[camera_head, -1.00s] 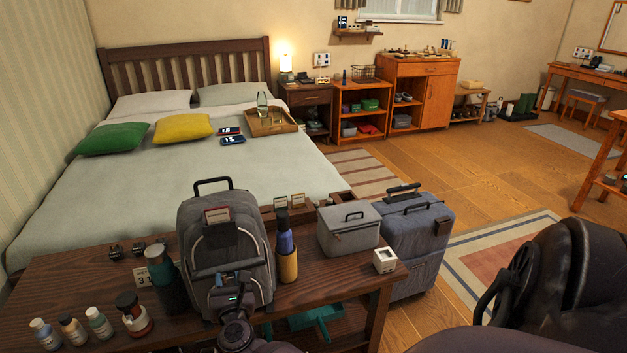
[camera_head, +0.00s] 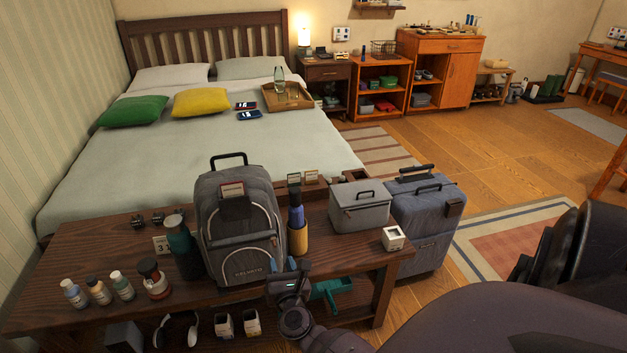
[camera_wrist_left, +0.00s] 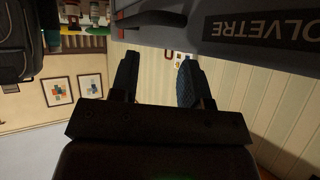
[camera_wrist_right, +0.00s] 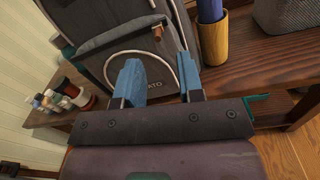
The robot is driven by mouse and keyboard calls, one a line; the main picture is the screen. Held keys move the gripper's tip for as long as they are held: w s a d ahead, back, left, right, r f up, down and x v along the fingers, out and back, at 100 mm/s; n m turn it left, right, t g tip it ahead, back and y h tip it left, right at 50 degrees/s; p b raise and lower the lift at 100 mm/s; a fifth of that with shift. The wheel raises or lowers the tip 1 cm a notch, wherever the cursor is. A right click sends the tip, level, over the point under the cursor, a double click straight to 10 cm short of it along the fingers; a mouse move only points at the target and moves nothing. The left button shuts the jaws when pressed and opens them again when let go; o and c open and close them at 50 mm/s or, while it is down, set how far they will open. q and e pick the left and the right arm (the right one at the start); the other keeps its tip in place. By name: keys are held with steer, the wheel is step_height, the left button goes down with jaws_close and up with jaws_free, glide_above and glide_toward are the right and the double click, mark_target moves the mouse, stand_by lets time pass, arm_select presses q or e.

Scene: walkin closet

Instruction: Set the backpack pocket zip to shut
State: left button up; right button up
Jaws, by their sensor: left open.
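A grey backpack (camera_head: 240,225) stands upright on the dark wooden bench, its front pocket facing me. In the right wrist view the backpack (camera_wrist_right: 110,55) shows a pocket seam and a small brown pull tab (camera_wrist_right: 157,33) near the seam's right end. I cannot tell how far the zip is closed. My right gripper (camera_head: 287,268) is low by the backpack's front right corner. In the right wrist view my right gripper's blue fingers (camera_wrist_right: 160,82) are apart with nothing between them, below the tab. My left gripper (camera_wrist_left: 157,78) is open and empty, outside the head view.
A blue bottle in a yellow holder (camera_head: 297,225) stands just right of the backpack. A dark green bottle (camera_head: 182,247) stands close on its left. A grey case (camera_head: 360,208) and white cube (camera_head: 393,238) are farther right. A blue-grey suitcase (camera_head: 425,225) stands beyond the bench (camera_head: 90,245).

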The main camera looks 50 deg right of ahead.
steer(key=s+a+r+n+t+y+p, duration=0.1)
steer(key=s+a+n+y, duration=0.15)
steer(key=n, duration=0.65)
steer(key=s+a+r+n+y, duration=0.15)
steer(key=a+n+y, duration=0.25)
steer(key=n, duration=0.6)
steer(key=s+a+r+n+t+y+p, duration=0.1)
steer(key=a+n+y, duration=0.2)
steer(key=n, duration=0.6)
arm_select(q)
steer(key=w+d+r+t+p, duration=0.1)
steer(key=w+r+p, duration=0.2)
steer(key=r, duration=0.7)
steer(key=shift+r+t+p, duration=0.2)
steer(key=shift+t+p, duration=0.1)
steer(key=shift+p, duration=0.4)
arm_select(e)
steer(key=s+d+n+g, duration=0.2)
steer(key=s+n+g, duration=0.2)
steer(key=s+n, duration=0.8)
steer(key=shift+s+d+f+n+g, duration=0.2)
steer(key=shift+f+n+g, duration=0.25)
steer(key=shift+n, duration=1.15)
